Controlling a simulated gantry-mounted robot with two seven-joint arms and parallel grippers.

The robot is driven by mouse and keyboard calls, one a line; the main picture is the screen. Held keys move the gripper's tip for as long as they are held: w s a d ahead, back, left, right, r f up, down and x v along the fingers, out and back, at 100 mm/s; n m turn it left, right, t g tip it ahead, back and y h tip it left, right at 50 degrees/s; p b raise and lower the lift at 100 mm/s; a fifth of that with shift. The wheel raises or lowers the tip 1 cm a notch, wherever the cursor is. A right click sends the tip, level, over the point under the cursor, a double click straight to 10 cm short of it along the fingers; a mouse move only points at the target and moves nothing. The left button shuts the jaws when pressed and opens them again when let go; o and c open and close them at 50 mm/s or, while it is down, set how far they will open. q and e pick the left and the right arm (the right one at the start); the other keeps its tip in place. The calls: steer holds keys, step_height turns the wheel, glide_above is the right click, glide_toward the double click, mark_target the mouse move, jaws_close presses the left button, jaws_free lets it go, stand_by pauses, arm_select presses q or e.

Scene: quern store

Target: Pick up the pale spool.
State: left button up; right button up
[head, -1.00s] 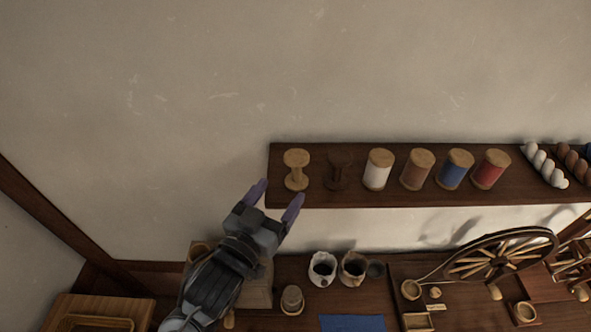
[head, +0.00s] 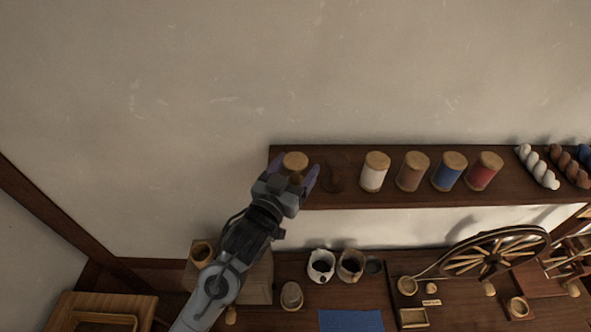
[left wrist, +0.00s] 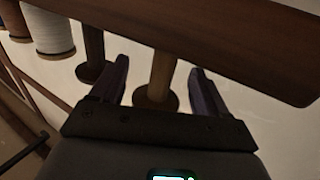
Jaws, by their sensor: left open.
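The pale spool (head: 295,160) stands at the left end of the wall shelf in the head view. It is empty, and its lower part is hidden behind my left gripper (head: 288,177). In the left wrist view the pale spool (left wrist: 160,82) stands between the two fingers of my left gripper (left wrist: 160,70), with a gap visible on each side. The left gripper is open and holds nothing. My right gripper is in neither view.
A dark empty spool (head: 337,175) stands just right of the gripper, close to one finger. A white thread spool (head: 374,173) and several coloured ones follow along the shelf (head: 400,200). Pots and a spinning wheel (head: 490,252) stand on the table below.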

arm_select(q)
steer(key=c, duration=1)
steer(key=shift+c, duration=0.2)
